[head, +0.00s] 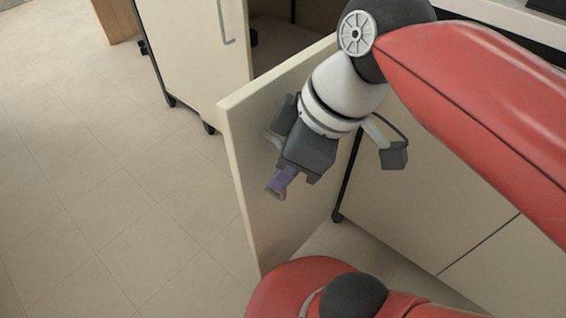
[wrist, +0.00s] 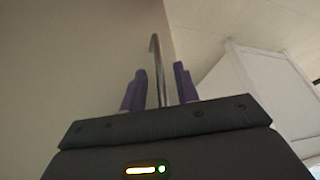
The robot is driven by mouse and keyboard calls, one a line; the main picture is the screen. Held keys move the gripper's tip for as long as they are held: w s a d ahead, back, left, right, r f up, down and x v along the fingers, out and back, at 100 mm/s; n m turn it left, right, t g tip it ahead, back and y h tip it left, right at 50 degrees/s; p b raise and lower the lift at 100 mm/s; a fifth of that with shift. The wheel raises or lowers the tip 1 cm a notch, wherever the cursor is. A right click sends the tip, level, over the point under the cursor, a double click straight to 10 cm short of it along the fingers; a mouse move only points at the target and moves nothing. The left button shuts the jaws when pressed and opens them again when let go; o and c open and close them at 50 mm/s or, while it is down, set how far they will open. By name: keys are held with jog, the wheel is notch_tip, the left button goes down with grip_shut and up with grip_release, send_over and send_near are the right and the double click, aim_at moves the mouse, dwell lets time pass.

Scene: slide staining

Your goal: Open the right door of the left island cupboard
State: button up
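The right door (head: 240,170) of the cream island cupboard stands wide open in the head view, and the dark cupboard interior (head: 285,40) shows beyond it. My gripper (head: 279,184) is at the door's near face, pointing down-left. In the wrist view, a thin metal handle (wrist: 155,60) rises between my gripper's two purple fingers (wrist: 158,85). Gaps show on both sides of the handle, so the fingers are open around it, not clamped. In the head view my gripper hides this handle.
The left door (head: 190,60) with its grey bar handle (head: 226,22) is at the upper left, above black casters (head: 209,128). Cream cupboard panels (head: 420,220) stand at the right. The tiled floor (head: 90,190) on the left is clear.

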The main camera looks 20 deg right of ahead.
jog(key=v, duration=0.6)
jog(key=shift+p, duration=0.4)
jog(key=shift+r, duration=0.15)
